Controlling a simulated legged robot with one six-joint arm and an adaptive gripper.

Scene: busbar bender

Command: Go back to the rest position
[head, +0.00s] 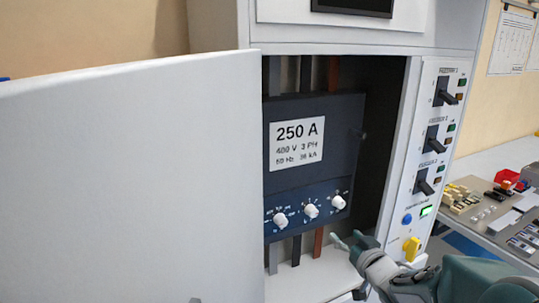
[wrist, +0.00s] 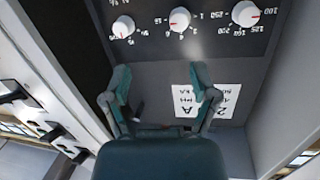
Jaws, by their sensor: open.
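My gripper (head: 347,241) is at the lower right of the open cabinet in the head view, in front of the opening's lower right corner. In the wrist view my gripper (wrist: 161,78) has its two green fingers spread, with nothing between them. The dark breaker (head: 318,180) with the "250 A" label fills the middle of the cabinet. Its three white knobs are the left knob (head: 281,220), the middle knob (head: 311,211) and the right knob (head: 338,202). In the wrist view the breaker (wrist: 155,77) appears upside down behind the fingers, which look clear of the knobs.
The cabinet door (head: 130,185) stands open across the left. The right-hand panel (head: 427,150) carries three black rotary switches, a blue button (head: 407,219), a lit green indicator and a yellow handle (head: 411,248). A bench (head: 490,160) with small parts stands at the right.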

